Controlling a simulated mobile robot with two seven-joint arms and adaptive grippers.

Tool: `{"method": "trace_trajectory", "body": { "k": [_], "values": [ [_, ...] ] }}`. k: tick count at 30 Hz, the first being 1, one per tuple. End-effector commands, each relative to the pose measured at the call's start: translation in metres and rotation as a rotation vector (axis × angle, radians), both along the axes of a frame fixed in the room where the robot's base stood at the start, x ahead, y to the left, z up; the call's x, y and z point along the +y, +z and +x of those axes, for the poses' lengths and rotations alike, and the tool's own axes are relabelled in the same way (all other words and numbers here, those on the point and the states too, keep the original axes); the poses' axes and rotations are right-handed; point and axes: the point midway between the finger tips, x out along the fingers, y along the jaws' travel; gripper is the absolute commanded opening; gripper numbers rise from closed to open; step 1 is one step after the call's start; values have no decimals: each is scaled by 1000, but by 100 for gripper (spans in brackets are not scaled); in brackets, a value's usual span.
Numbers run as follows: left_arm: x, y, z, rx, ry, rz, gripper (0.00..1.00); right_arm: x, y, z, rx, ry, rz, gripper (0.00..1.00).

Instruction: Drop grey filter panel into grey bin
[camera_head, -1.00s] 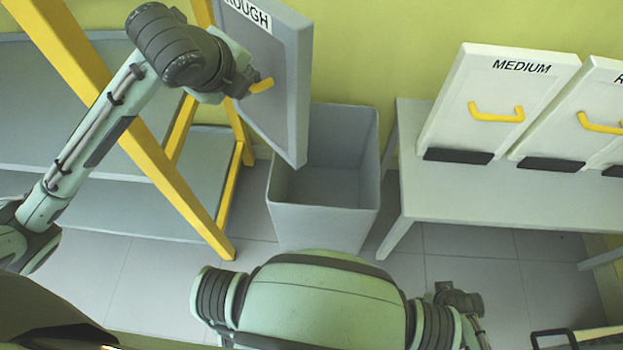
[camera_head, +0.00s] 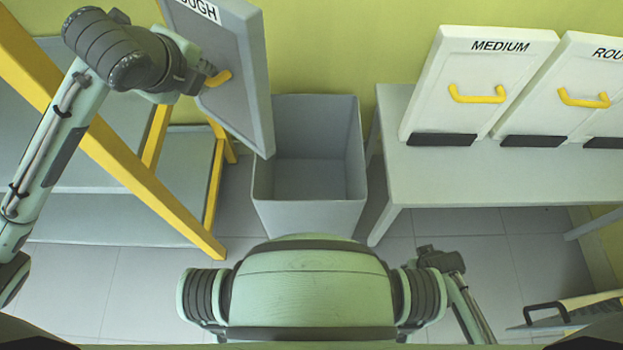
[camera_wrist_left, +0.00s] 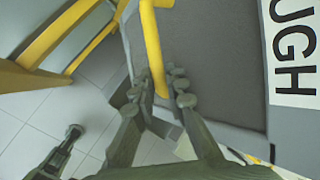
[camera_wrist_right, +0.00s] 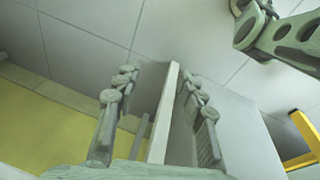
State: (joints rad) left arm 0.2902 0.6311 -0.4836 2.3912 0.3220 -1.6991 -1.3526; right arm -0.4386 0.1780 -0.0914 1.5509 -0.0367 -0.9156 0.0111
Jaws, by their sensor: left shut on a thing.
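The grey filter panel (camera_head: 225,75), labelled with a partly cut-off "ROUGH", hangs upright and slightly tilted. My left gripper (camera_head: 205,84) is shut on its yellow handle (camera_head: 218,78); the left wrist view shows the handle (camera_wrist_left: 152,45) between the fingers (camera_wrist_left: 160,88). The grey bin (camera_head: 310,217) stands open on the floor to the right of the panel and looks empty. The panel's lower right corner overlaps the bin's left rim in the head view; their height difference is unclear. My right gripper (camera_wrist_right: 158,90) is open, with a pale upright edge showing between its fingers.
A yellow-framed grey rack (camera_head: 120,165) stands left of the bin. A grey bench (camera_head: 440,178) on the right bears white panels with yellow handles, one labelled "MEDIUM" (camera_head: 475,75). A black-handled object (camera_head: 560,318) is at lower right. Tiled floor is clear between.

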Motion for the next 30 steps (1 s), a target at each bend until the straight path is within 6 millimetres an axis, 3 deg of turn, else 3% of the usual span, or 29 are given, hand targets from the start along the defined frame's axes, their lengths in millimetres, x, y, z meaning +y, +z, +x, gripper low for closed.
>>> {"method": "trace_trajectory", "body": {
  "k": [5,12,18,22,30],
  "values": [
    [-23,-46,16,5,-157,-1,0,2,22,16,-26,-6,-3,40],
    [-71,-140,44,4,-486,1,0,5,81,35,-65,-21,-12,40],
    [-96,-203,59,1,-679,0,0,5,130,37,-92,-34,-20,40],
    [-102,-224,65,-2,-739,0,0,6,149,34,-100,-39,-24,40],
    [-105,-239,66,-3,-763,-1,0,6,169,30,-111,-42,-32,40]
  ]
}}
